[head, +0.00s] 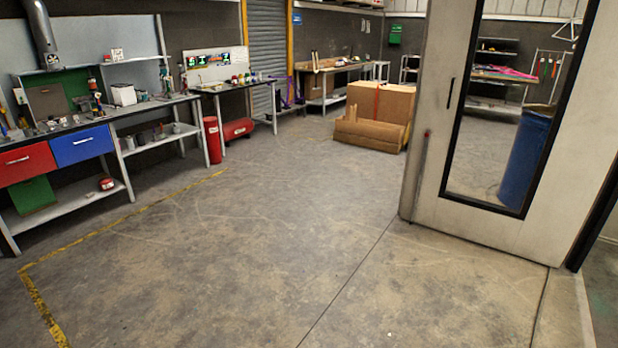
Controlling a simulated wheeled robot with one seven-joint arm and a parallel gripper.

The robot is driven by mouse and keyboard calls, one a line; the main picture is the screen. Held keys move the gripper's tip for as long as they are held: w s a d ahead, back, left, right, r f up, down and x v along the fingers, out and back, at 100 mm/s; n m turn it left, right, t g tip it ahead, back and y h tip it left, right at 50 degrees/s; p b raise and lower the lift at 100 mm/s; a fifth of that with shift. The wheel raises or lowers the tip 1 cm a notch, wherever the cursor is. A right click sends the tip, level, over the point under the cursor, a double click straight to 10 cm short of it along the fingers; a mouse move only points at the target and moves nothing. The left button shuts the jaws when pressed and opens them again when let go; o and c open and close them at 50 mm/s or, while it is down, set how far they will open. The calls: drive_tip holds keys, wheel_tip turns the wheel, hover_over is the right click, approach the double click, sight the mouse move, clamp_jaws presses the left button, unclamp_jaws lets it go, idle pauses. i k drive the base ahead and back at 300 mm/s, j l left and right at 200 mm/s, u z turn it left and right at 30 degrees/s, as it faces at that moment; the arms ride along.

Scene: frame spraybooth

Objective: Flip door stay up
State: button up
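A pale door (428,70) with a tall black-framed window stands at the right. It has a dark vertical handle (450,93) beside the window. Low on the door, near its left edge, is a thin dark rod with a reddish top (427,134). It may be the door stay, but it is too small to tell for sure, and its position is unclear. The door's bottom edge is close to the floor. My gripper is not in view.
The concrete floor (220,260) in front of the door is clear. Cardboard boxes (395,100) stand beyond the door's left edge. Workbenches line the left, with a red cylinder (212,139) beside them. A blue barrel (526,155) shows through the window.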

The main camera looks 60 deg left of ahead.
sight(426, 134)
drive_tip(key=u, duration=1.25)
drive_tip(key=i+z, duration=0.3)
drive_tip(key=i, duration=1.75)
drive_tip(key=i+u, duration=0.1)
drive_tip(key=i, duration=0.45)
drive_tip(key=i+l+u, duration=0.1)
drive_tip(key=i, duration=0.45)
drive_tip(key=i+l+u, duration=0.1)
drive_tip(key=i, duration=0.45)
drive_tip(key=i+l+u, duration=0.1)
drive_tip(key=i+l, duration=0.2)
drive_tip(key=i, duration=0.25)
drive_tip(key=i+l+u, duration=0.2)
drive_tip(key=i+u, duration=0.3)
drive_tip(key=i+l+u, duration=0.25)
drive_tip(key=u, duration=0.2)
drive_tip(key=i+l+u, duration=0.25)
drive_tip(key=l+u, duration=0.25)
drive_tip(key=i+l+u, duration=0.2)
drive_tip(key=l+u, duration=0.3)
drive_tip(key=i+l+u, duration=0.1)
drive_tip(key=l+u, duration=0.25)
drive_tip(key=l, duration=0.45)
